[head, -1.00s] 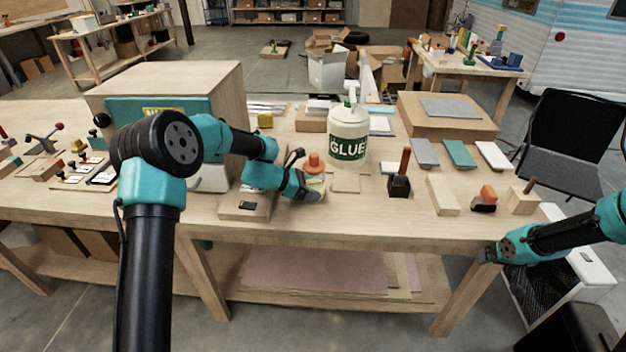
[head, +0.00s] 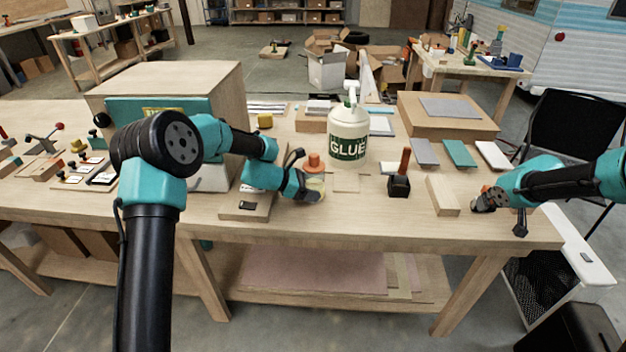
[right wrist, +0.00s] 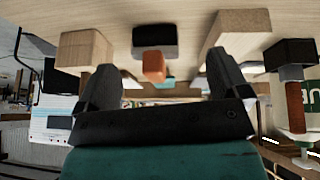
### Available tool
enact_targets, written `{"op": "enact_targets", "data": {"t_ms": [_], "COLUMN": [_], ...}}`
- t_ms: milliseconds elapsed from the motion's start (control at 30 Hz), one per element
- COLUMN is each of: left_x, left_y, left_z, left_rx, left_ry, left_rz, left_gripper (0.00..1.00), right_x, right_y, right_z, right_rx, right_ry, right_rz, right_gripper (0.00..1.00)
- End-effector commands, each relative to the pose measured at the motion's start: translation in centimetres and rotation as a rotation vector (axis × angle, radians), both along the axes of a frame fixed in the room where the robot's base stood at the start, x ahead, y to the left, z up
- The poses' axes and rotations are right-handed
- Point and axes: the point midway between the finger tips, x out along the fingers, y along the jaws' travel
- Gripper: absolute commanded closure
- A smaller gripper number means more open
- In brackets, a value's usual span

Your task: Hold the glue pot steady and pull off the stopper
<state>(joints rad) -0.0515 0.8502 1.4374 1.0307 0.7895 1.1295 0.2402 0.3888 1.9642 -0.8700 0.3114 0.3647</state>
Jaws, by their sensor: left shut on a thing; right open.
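The glue pot (head: 316,183) is a small pale jar standing on the bench, with an orange stopper (head: 314,162) seated in its top. My left gripper (head: 311,192) is shut on the pot low on its body and hides part of it. My right gripper (head: 482,203) is at the right end of the bench, well to the right of the pot.
A large GLUE bottle (head: 347,135) stands just behind the pot. A black block with an orange handle (head: 399,184) and a long wooden block (head: 442,195) lie between the pot and my right gripper. An orange-topped black block (right wrist: 154,62) is ahead of the right fingers.

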Motion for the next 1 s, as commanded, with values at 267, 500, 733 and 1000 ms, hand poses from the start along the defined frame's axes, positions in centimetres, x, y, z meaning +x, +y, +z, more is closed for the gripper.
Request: {"op": "enact_targets", "data": {"t_ms": [267, 500, 733, 1000], "left_x": [0.0, 0.0, 0.0, 0.0], "left_y": [0.0, 0.0, 0.0, 0.0], "left_z": [0.0, 0.0, 0.0, 0.0], "left_rx": [0.0, 0.0, 0.0, 0.0], "left_ry": [0.0, 0.0, 0.0, 0.0], "left_rz": [0.0, 0.0, 0.0, 0.0], "left_gripper": [0.44, 0.44, 0.44, 0.44], "right_x": [4.5, 6.6, 8.0, 8.3], "right_y": [7.4, 13.8, 21.9, 32.3], "right_z": [7.1, 13.4, 14.6, 13.7], "right_rx": [-0.057, -0.1, -0.067, 0.005], "right_ry": [-0.068, -0.126, -0.125, -0.087], "right_rz": [0.111, 0.195, 0.251, 0.299], "right_gripper": [0.06, 0.06, 0.06, 0.06]}}
